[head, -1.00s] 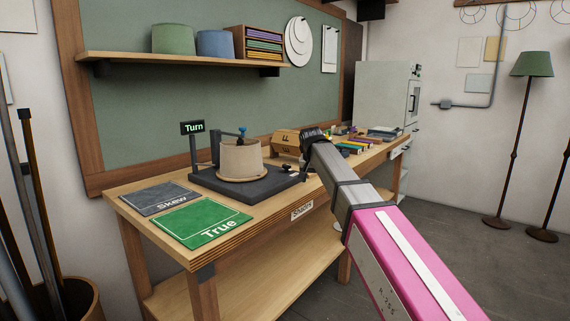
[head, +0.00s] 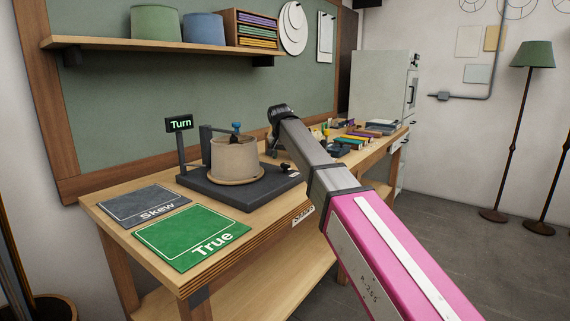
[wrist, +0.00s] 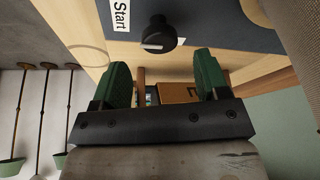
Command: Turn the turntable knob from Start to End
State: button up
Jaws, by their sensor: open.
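The turntable (head: 198,184) is a dark square base on the workbench with a beige lampshade drum (head: 235,157) on it. Its black knob (head: 285,167) is at the base's right side. In the wrist view the knob (wrist: 160,33) has a white mark on its lower left edge. The white "Start" label (wrist: 120,14) is left of the knob there; I see no "End" label. My gripper (wrist: 160,75) is open, its two green fingers apart and empty. The knob appears beyond the gap between the fingertips, not gripped. In the head view my gripper's fingers cannot be made out.
A lit "Turn" sign (head: 180,123) stands behind the base. A grey "Skew" mat (head: 150,204) and a green "True" mat (head: 192,237) lie at the bench's left. Several coloured items (head: 350,139) lie further right. A shelf (head: 160,42) hangs above.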

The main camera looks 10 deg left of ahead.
aim_at(285, 164)
jog(key=shift+x, duration=2.25)
jog(key=c, duration=0.9)
